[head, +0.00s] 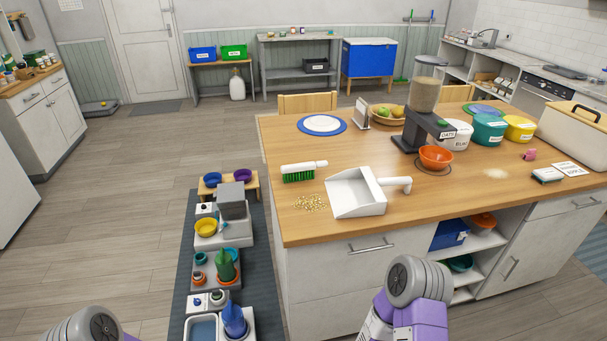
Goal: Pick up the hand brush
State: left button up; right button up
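The hand brush (318,164) lies on the wooden island top near its left edge. It has a white handle pointing right and green bristles (298,177) facing the front. A white dustpan (356,194) sits just right of and in front of it, its handle pointing right. A small scatter of grain (310,202) lies in front of the brush, left of the dustpan. Only grey and purple links of my arms show at the bottom edge, one at the left and one right of centre. Neither of my grippers is in view, and nothing touches the brush.
On the island (283,232) stand a grain dispenser (426,95), an orange bowl (436,157), several labelled tubs and a blue-rimmed plate (322,124). The floor farther left is clear.

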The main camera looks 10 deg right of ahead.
aim_at(304, 171)
jog(key=k, duration=1.25)
jog(key=z, duration=0.75)
jog(key=i, duration=0.75)
jog(key=z, duration=0.75)
jog(key=i, duration=1.15)
jog(key=u, duration=0.85)
jog(key=i, duration=0.7)
jog(key=u, duration=0.65)
